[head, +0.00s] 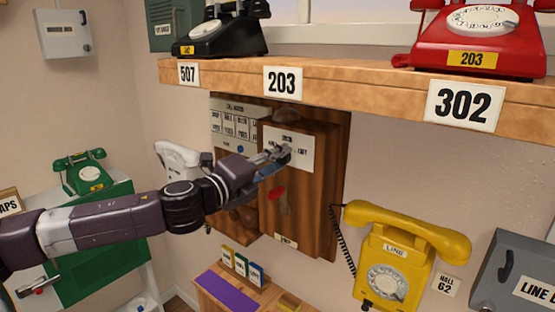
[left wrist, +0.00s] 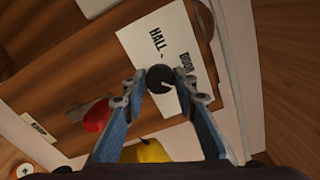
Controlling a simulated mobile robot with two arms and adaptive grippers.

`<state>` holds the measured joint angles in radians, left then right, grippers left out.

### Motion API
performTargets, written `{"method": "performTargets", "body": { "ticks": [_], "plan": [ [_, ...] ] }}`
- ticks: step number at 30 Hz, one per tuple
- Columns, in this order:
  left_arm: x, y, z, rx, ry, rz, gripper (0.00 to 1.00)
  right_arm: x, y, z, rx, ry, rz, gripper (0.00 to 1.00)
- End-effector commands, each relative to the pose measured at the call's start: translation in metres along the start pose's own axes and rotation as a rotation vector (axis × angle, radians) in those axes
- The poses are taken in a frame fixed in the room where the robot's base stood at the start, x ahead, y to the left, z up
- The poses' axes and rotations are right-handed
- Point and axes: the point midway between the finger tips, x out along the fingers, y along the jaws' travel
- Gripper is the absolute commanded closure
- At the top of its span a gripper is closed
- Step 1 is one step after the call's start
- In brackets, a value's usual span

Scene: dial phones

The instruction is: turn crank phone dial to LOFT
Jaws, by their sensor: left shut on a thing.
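The crank phone is a wooden wall box (head: 318,205) under the shelf, with a white dial plate (head: 305,141) on its front. In the left wrist view, the plate (left wrist: 137,48) shows HALL and DOOR, and a round black knob (left wrist: 160,78) with a light pointer mark sits on it. My left gripper (head: 279,154) reaches in from the left. Its two fingers (left wrist: 159,88) are shut on the knob, one on each side. The fingers hide part of the plate, and I cannot tell which label the pointer meets. My right gripper is not in view.
A red-handled crank (head: 277,193) sticks out below the dial. A wooden shelf (head: 350,90) with a black phone (head: 225,35) and a red phone (head: 480,40) runs above. A yellow phone (head: 405,250) hangs at right. A green phone (head: 82,172) stands at left.

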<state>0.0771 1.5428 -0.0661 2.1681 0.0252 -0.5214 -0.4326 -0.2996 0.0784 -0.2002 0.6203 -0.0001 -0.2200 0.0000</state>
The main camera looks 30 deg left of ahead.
Motion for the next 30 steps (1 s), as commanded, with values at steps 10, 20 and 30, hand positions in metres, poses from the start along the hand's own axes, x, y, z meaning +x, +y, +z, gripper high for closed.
{"method": "performTargets", "body": {
  "ticks": [10,20,30],
  "plan": [
    [-0.0001,0.0004,-0.0007,0.179,0.002,0.002,0.98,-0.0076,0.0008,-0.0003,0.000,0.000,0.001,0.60],
    [-0.0001,0.0013,-0.0011,0.229,0.003,0.002,0.98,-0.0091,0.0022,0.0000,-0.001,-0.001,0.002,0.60],
    [-0.0001,0.0015,-0.0013,0.230,0.003,0.002,0.72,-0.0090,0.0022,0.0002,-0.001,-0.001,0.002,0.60]
  ]
}}
